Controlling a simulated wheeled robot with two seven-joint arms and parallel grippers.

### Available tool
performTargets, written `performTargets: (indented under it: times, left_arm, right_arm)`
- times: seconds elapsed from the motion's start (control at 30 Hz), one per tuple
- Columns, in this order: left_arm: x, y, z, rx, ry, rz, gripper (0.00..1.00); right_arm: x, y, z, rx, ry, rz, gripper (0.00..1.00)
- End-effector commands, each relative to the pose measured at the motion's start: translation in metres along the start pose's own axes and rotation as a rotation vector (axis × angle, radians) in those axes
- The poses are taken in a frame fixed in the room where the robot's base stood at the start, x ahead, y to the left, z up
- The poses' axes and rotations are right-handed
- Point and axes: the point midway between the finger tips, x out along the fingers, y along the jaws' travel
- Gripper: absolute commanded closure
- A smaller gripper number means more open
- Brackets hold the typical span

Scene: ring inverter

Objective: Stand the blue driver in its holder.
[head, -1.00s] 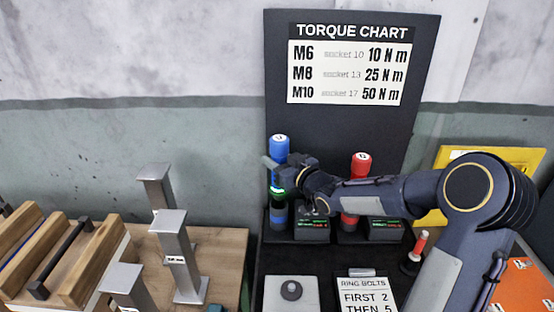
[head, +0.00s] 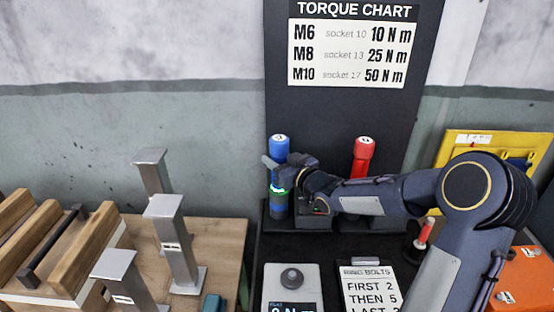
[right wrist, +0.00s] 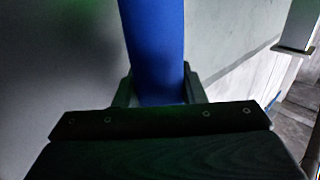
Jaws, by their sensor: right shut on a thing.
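The blue driver (head: 279,147) stands upright at the left end of the dark tool stand below the torque chart, with a green glowing ring around its middle. My right gripper (head: 277,171) is shut on it, reaching in from the right. In the right wrist view the blue body of the driver (right wrist: 153,50) runs up between the two fingers (right wrist: 157,92). The driver's lower end is at its holder (head: 278,220); I cannot tell how fully it is seated. My left gripper is not in view.
A red driver (head: 363,150) stands to the right, partly behind my right arm. A grey box with a round knob (head: 291,278) and a ring bolts card (head: 368,290) lie in front. Grey metal posts (head: 172,240) and a wooden rack (head: 88,250) stand on the left.

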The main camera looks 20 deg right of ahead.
Motion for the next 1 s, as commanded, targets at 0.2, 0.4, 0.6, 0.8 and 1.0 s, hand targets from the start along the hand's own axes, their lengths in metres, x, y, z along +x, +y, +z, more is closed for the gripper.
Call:
performTargets:
  times: [0.2,0.4,0.6,0.8,1.0]
  left_arm:
    - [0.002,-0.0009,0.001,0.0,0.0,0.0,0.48]
    - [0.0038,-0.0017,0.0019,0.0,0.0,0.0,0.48]
    - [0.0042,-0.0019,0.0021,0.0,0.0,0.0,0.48]
    - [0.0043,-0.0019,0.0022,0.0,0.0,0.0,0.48]
    - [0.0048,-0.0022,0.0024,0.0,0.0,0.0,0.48]
  right_arm:
    - [0.0004,-0.0002,-0.001,-0.002,0.007,-0.001,0.92]
    - [0.0005,-0.0002,0.0007,-0.002,0.007,0.0,0.92]
    - [0.0004,-0.0002,0.0017,-0.002,0.005,0.0,0.53]
    - [0.0003,-0.0001,0.003,-0.001,0.003,0.0,0.38]
    - [-0.0015,0.0004,0.0065,0.001,-0.005,0.001,0.38]
